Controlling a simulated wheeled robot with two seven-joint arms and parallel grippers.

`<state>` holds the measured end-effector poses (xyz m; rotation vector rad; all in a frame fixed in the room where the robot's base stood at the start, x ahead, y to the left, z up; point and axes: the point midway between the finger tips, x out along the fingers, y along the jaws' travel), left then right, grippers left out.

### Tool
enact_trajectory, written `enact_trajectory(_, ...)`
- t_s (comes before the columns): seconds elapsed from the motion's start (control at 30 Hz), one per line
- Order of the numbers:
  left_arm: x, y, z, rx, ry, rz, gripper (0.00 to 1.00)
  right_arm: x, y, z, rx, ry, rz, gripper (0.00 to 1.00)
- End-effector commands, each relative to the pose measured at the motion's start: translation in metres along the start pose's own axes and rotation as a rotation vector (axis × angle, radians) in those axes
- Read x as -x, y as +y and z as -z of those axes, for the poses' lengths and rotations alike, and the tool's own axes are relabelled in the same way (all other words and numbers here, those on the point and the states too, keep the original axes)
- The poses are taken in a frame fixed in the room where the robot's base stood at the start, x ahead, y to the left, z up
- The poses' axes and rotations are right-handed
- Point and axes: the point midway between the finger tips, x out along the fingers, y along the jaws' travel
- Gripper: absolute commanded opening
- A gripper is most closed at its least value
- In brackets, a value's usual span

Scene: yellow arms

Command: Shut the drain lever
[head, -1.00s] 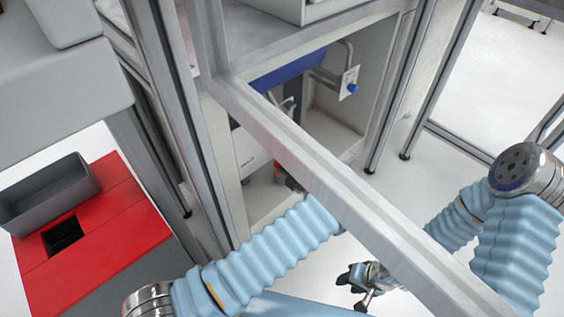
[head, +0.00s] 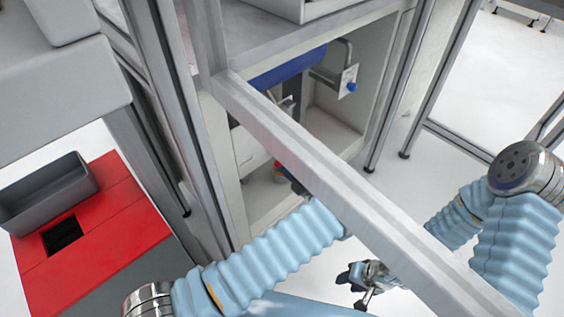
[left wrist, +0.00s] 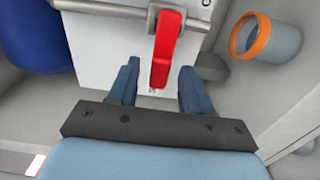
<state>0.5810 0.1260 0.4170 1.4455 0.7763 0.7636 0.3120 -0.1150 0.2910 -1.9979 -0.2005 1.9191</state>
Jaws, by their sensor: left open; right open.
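The red drain lever (left wrist: 167,45) hangs from a metal valve fitting on a white panel in the left wrist view. My left gripper (left wrist: 159,80) is open, with one blue finger on each side of the lever's lower end; I cannot tell whether either finger touches it. In the head view my left arm reaches into the open cabinet, and its gripper is mostly hidden behind the grey beam.
A grey diagonal beam (head: 330,180) crosses in front of the cabinet. A blue cylinder (head: 285,70) is inside the cabinet. A pipe with an orange rim (left wrist: 254,40) is right of the lever. A grey bin (head: 45,190) sits on a red-topped unit (head: 120,225) at left.

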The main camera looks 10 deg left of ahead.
Motion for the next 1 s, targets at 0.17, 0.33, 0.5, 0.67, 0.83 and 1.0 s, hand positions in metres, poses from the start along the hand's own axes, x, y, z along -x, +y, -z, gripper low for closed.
enact_trajectory(0.17, 0.046, -0.001, -0.001, 0.001, -0.005, 0.001, 0.49, -0.003, 0.003, 0.001, -0.002, 0.002, -0.002, 0.43)
enact_trajectory(0.33, 0.083, -0.001, -0.001, 0.0, -0.003, 0.001, 0.49, -0.005, 0.004, 0.001, -0.003, 0.003, -0.003, 0.43)
enact_trajectory(0.5, 0.105, -0.001, 0.0, 0.0, -0.001, 0.001, 0.49, -0.006, 0.005, 0.001, -0.004, 0.004, -0.004, 0.43)
enact_trajectory(0.67, 0.111, -0.001, 0.0, -0.001, -0.001, 0.001, 0.49, -0.006, 0.005, 0.002, -0.004, 0.004, -0.004, 0.43)
enact_trajectory(0.83, 0.111, -0.001, 0.0, -0.001, -0.001, 0.001, 0.49, -0.006, 0.005, 0.002, -0.004, 0.004, -0.004, 0.43)
enact_trajectory(1.0, 0.11, -0.001, 0.0, -0.001, 0.0, 0.001, 0.49, -0.006, 0.005, 0.002, -0.004, 0.004, -0.004, 0.43)
